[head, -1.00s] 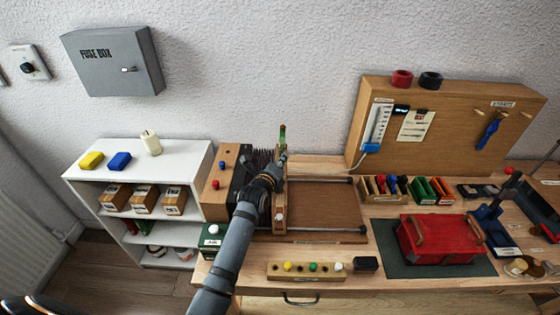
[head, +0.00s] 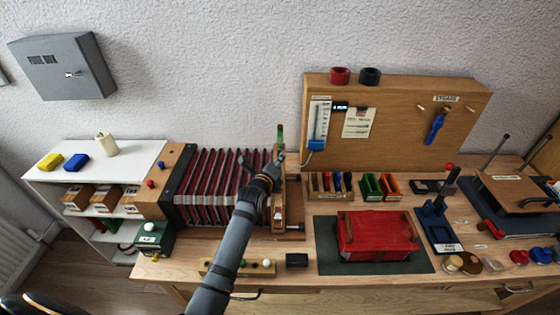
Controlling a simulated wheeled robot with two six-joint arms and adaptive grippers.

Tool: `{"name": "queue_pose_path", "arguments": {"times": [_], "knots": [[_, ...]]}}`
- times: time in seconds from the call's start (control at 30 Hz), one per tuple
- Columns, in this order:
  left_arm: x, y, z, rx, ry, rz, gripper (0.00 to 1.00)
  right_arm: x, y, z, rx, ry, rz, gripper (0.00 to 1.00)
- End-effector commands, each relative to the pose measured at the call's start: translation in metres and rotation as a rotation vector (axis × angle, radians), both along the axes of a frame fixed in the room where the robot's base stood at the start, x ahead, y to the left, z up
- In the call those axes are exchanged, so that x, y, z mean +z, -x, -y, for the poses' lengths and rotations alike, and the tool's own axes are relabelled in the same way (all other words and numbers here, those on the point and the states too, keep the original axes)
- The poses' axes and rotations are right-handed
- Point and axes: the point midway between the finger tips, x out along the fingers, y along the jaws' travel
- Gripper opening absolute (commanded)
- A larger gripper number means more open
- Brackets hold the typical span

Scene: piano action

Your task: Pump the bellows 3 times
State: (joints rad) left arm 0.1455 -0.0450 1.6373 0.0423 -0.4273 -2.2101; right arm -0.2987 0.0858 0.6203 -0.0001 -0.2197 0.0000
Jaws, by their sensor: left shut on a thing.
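The bellows (head: 215,178) stands on the workbench with its dark red pleats stretched wide. A wooden end block (head: 170,180) with a red and a blue knob is at its left end. An upright wooden end board (head: 279,207) is at its right end, with a green-topped piece (head: 280,136) above it. My left gripper (head: 275,163) is at the end board, shut on the bellows handle. The wrist and fingers hide most of the handle. My right gripper is not in view.
A red box (head: 375,236) lies on a dark mat (head: 325,262) to the right. A wooden tool panel (head: 390,150) stands behind. A peg strip (head: 207,266) and small black block (head: 297,260) lie in front. A white shelf (head: 45,185) is left.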

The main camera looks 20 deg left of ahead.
Motion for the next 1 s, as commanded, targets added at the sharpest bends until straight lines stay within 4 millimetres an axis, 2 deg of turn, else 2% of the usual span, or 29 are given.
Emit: {"name": "queue_pose_path", "arguments": {"times": [0.17,0.2,0.37,0.63,0.73,0.87,1.0], "knots": [[-0.001,0.0,0.0,0.0,0.0,-0.002,0.0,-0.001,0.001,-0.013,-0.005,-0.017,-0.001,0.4],[-0.001,0.0,0.0,0.0,0.0,-0.002,0.16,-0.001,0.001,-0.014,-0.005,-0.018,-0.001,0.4],[-0.001,0.0,0.0,0.001,-0.001,-0.002,0.36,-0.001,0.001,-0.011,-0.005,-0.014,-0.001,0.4],[0.0,0.001,-0.001,0.0,-0.001,-0.001,0.36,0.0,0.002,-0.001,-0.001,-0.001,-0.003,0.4],[0.001,0.008,-0.001,0.0,-0.001,-0.001,0.36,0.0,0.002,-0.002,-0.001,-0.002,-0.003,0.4],[0.006,0.034,-0.001,0.001,0.0,-0.002,0.36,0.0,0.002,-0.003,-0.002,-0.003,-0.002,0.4],[0.013,0.068,-0.002,0.0,-0.001,-0.003,0.36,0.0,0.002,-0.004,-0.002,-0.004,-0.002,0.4]]}}
